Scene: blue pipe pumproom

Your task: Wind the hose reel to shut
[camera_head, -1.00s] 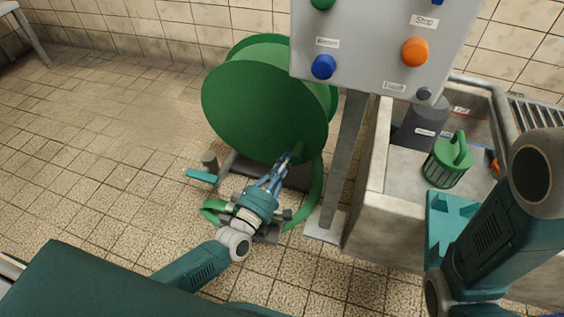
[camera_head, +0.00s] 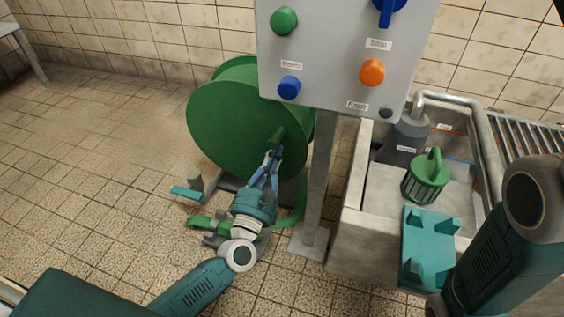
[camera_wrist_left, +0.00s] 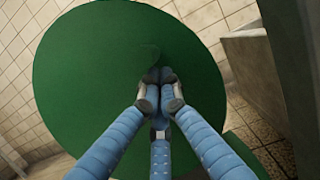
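The green hose reel (camera_head: 230,125) stands on the floor left of the panel post, its round side disc facing me. Its green crank handle (camera_head: 278,138) sticks out from the right part of the disc. My left gripper (camera_head: 271,160) reaches up from below, its blue fingers drawn together at the handle. In the left wrist view, the fingertips (camera_wrist_left: 160,80) meet in front of the green disc (camera_wrist_left: 85,80), where the handle's outline is faint; the fingers hide the exact contact. A green hose (camera_head: 293,208) curves down at the reel's right. The right gripper is out of view.
A grey control panel (camera_head: 340,50) with coloured buttons stands close above the reel on a post (camera_head: 319,185). At right is a sink (camera_head: 345,240) with a green strainer basket (camera_head: 427,178) and a teal tray (camera_head: 430,255). The tiled floor at left is free.

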